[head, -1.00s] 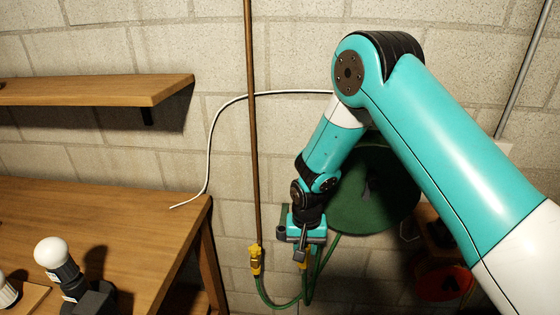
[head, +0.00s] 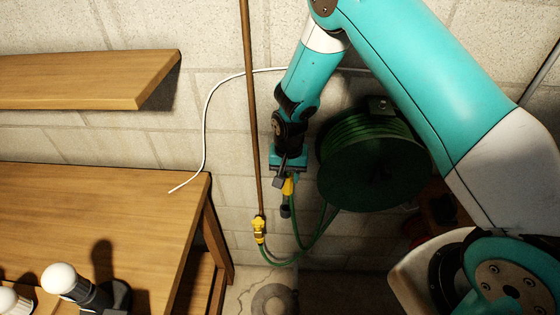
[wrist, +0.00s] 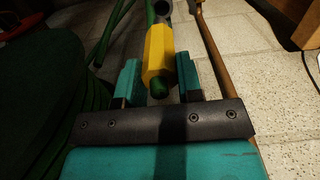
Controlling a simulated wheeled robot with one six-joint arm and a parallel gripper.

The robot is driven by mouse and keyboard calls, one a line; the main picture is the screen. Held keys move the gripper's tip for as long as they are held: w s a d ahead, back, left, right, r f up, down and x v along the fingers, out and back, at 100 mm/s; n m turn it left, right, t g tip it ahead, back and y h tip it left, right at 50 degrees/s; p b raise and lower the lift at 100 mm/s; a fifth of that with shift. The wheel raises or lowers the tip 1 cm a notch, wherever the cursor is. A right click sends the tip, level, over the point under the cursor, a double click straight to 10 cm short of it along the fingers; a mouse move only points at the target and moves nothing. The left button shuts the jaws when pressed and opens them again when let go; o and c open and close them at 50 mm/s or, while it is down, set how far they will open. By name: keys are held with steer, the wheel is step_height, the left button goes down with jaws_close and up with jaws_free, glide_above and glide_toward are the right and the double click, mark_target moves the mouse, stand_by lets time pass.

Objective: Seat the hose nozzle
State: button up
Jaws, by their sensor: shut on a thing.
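The hose nozzle is a yellow piece with a dark tip. In the head view the nozzle (head: 288,187) hangs under my gripper (head: 287,178), dark end down. In the wrist view the nozzle (wrist: 158,48) lies between the two fingers of my gripper (wrist: 160,70), which is shut on it. Green hose shows at its near end. A yellow fitting (head: 258,228) sits at the lower end of the brown vertical pipe (head: 250,110), below and left of my gripper, with green hose joined below it. No seat for the nozzle is clearly visible.
A green hose reel (head: 365,165) is on the wall right of my gripper. A wooden bench (head: 130,215) and shelf (head: 90,82) stand at the left. A white cable (head: 205,125) runs along the wall.

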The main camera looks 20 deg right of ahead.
mark_target(286, 194)
steer(key=shift+w, duration=0.1)
steer(key=shift+a, duration=0.2)
steer(key=shift+f+b, duration=1.85)
steer(key=shift+f, duration=0.35)
steer(key=shift+f+b, duration=0.15)
steer(key=shift+b, duration=0.15)
steer(key=shift+f+b, duration=1.5)
steer(key=shift+f, duration=0.4)
steer(key=o, duration=1.1)
steer(key=shift+c, duration=0.2)
